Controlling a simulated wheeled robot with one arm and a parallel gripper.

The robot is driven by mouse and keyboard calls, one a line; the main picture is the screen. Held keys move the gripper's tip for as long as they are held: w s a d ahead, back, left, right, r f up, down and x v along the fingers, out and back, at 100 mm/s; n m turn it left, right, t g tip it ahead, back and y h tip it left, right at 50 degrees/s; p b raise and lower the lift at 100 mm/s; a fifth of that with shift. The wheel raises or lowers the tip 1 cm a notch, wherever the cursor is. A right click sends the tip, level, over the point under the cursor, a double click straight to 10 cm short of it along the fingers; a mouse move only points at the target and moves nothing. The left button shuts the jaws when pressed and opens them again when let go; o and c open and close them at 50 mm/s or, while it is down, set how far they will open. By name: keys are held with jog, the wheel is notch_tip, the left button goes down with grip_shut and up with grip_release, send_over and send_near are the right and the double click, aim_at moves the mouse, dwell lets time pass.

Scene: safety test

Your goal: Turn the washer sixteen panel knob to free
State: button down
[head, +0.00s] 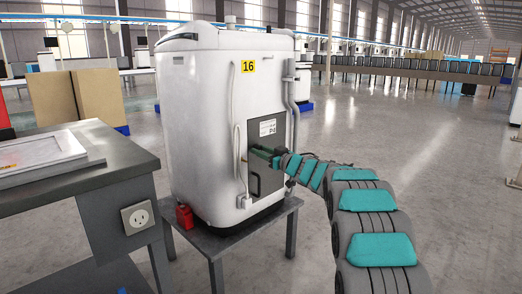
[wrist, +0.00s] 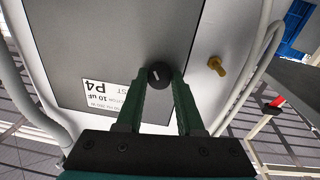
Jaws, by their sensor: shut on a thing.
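The white washer (head: 215,100) with a yellow "16" label (head: 249,66) stands on a grey table. A dark grey panel (head: 270,178) is on its side, and the panel also shows in the wrist view (wrist: 100,45). In the wrist view a round black knob (wrist: 159,72) with a short white mark, slightly tilted in the picture, sits near the panel's edge. My gripper (wrist: 160,82) is shut on the knob, one green finger on each side. In the head view my gripper (head: 264,156) reaches the panel from the right and hides the knob.
A brass fitting (wrist: 217,66) sits beside the panel. Pipes (head: 293,105) run along the washer's side. A small red canister (head: 184,216) stands on the table (head: 222,246) holding the washer. A grey workbench (head: 120,150) is at left. Open floor lies at right.

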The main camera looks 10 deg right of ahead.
jog(key=n+y+b, duration=0.1)
jog(key=n+b, duration=0.2)
jog(key=n, duration=0.9)
jog(key=shift+d+f, duration=0.1)
jog(key=shift+f, duration=0.05)
jog(key=shift+n, duration=0.3)
jog(key=c, duration=0.5)
grip_release()
jog(key=shift+v, duration=3.85)
